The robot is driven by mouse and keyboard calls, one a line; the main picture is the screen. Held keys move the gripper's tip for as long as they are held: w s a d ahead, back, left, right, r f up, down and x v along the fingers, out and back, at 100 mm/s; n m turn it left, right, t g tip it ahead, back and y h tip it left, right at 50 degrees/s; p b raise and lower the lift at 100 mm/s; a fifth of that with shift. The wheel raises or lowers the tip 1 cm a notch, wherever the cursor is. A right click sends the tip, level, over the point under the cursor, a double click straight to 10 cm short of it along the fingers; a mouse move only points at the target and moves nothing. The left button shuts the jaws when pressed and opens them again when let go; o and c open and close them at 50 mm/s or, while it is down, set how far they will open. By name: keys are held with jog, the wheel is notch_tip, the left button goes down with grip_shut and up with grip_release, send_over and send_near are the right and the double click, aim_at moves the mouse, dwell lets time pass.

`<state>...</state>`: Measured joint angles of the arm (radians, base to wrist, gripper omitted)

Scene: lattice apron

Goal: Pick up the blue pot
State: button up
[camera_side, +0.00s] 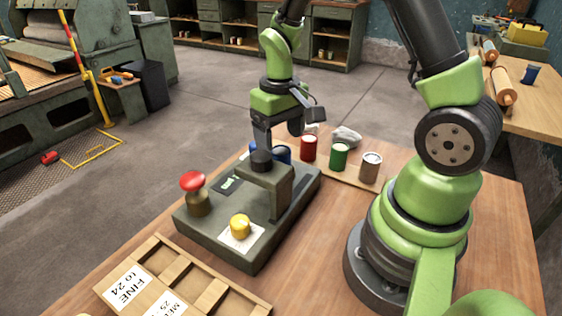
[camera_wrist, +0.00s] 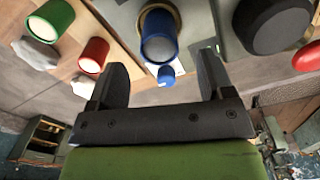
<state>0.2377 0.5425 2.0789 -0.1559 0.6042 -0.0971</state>
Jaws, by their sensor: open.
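My gripper (camera_side: 280,135) is above the pot and points down. In the wrist view my gripper (camera_wrist: 162,66) is open, with a finger at each side of the gap and nothing held.
A red pot (camera_side: 309,148), green pot (camera_side: 339,157) and grey-brown pot (camera_side: 371,167) stand in a row to the right. The grey device (camera_side: 265,205) with a black knob (camera_side: 261,160) and red button (camera_side: 193,181) is close in front. A wooden tray (camera_side: 205,300) lies nearer.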

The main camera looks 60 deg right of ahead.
aim_at(281, 150)
notch_tip(281, 150, down, 6)
jog(key=shift+s+f, duration=0.15)
jog(key=shift+f, duration=0.1)
jog(key=c, duration=1.1)
jog(key=shift+r, duration=0.1)
